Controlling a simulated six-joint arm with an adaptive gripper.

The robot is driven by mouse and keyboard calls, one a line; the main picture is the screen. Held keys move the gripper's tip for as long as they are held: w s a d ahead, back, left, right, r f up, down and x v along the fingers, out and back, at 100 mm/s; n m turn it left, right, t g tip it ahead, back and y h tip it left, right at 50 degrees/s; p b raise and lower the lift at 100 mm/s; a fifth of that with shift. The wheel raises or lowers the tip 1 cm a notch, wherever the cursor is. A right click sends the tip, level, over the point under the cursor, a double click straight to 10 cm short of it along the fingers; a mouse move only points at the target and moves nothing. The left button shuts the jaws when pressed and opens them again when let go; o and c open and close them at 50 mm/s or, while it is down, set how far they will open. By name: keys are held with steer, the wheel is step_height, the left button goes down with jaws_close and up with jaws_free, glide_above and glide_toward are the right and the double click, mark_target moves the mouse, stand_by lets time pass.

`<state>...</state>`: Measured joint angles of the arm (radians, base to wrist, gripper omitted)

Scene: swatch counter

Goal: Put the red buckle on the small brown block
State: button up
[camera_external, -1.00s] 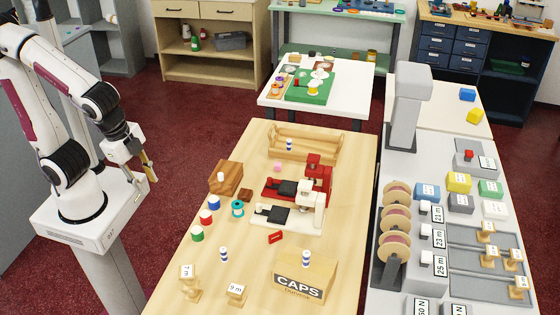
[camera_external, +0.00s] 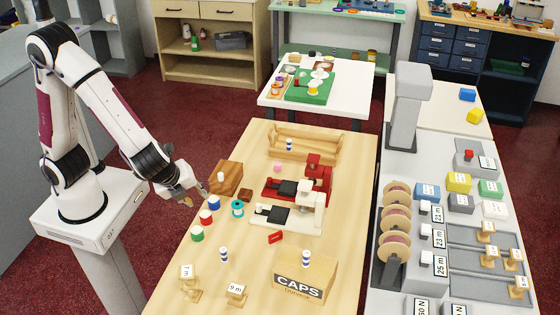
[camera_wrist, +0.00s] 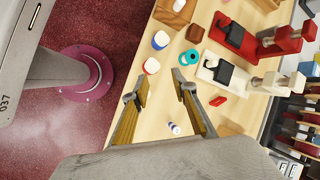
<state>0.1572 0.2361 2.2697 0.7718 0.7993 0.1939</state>
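The red buckle (camera_external: 275,237) lies flat on the wooden table, in front of the white machine; the wrist view also shows it (camera_wrist: 218,101). The small brown block (camera_external: 245,195) sits on the table between the larger wooden box and the red machine, with nothing visible on top; the wrist view shows it too (camera_wrist: 194,33). My gripper (camera_external: 197,198) is over the table's left edge, left of the spools and well away from the buckle. In the wrist view its two fingers (camera_wrist: 160,92) are apart with nothing between them.
Blue, red and green-banded spools (camera_external: 206,216) and a teal ring (camera_external: 237,208) stand between my gripper and the buckle. A white machine (camera_external: 300,214) and red machine (camera_external: 318,175) stand behind. A CAPS box (camera_external: 318,268) is at front right. Table around the buckle is clear.

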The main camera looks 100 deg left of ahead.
mark_target(270, 236)
steer(key=w+f+m, duration=0.2)
steer(key=w+m, duration=0.1)
steer(key=w+f+m+t, duration=0.1)
steer(key=w+f+m, duration=0.1)
steer(key=w+m, duration=0.1)
steer(key=w+f+m+t+y, duration=0.1)
steer(key=w+f+m, duration=0.2)
steer(key=w, duration=0.1)
steer(key=shift+w+f, duration=0.1)
steer(key=shift+w, duration=0.25)
steer(key=w+m, duration=0.1)
steer(key=w+m+t, duration=0.1)
steer(key=w+f, duration=0.1)
steer(key=shift+w+d+m+t, duration=0.2)
steer(key=shift+d+m+t, duration=0.1)
steer(key=shift+d+m, duration=0.1)
steer(key=w+m, duration=0.1)
steer(key=w+d+m+t, duration=0.1)
steer(key=w+r+m, duration=0.1)
steer(key=w, duration=0.1)
steer(key=shift+d+r+t, duration=0.1)
steer(key=shift+d+t, duration=0.15)
steer(key=shift+t, duration=0.05)
steer(key=shift+w+d+m+h, duration=0.15)
steer(key=shift+m+h, duration=0.15)
steer(key=shift+m, duration=0.4)
steer(key=shift+x, duration=1.15)
steer(key=shift+w, duration=0.1)
